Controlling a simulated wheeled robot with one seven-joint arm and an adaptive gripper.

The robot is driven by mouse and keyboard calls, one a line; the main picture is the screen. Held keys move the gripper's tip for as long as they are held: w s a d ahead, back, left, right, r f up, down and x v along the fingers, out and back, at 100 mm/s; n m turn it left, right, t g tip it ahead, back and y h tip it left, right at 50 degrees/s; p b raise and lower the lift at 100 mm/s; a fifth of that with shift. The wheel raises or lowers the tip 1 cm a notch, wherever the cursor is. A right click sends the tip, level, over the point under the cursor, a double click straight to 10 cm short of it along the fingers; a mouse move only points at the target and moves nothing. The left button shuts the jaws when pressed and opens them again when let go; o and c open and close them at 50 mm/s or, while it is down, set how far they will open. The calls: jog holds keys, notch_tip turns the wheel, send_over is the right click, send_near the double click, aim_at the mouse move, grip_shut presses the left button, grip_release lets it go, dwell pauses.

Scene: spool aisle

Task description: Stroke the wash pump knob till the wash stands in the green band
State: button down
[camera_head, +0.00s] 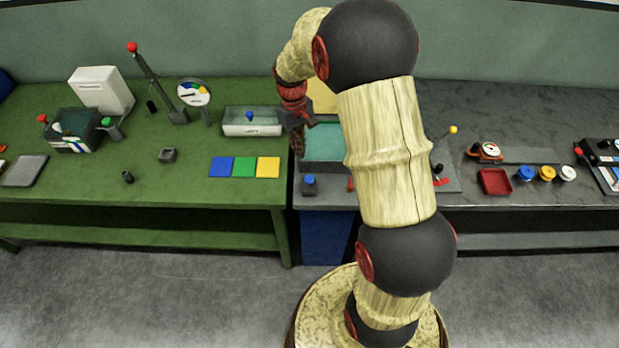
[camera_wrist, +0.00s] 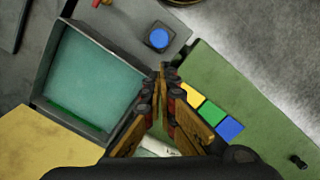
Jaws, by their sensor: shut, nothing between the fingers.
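A grey-walled tank (camera_head: 325,165) holds teal wash at the left end of the grey bench, and it fills the left of the wrist view (camera_wrist: 118,128). A green strip (camera_wrist: 78,112) shows along the inside of one wall; I cannot tell where the wash stands against it. A blue knob (camera_head: 309,180), which looks like the pump knob, is on a grey plate at the tank's front left corner; it also shows in the wrist view (camera_wrist: 159,38). My gripper (camera_head: 298,143) is shut and empty beside the tank's left wall, apart from the knob. My arm hides the tank's right part.
A box with a blue knob (camera_head: 249,116) and blue, green and yellow squares (camera_head: 245,167) are on the green bench (camera_head: 150,190) to the left. A red tray (camera_head: 494,181) and several coloured knobs lie right. A yellow panel (camera_wrist: 35,143) adjoins the tank.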

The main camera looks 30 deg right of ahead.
jog(key=shift+w+r, duration=0.15)
jog(key=shift+r, duration=1.15)
dwell(0.4)
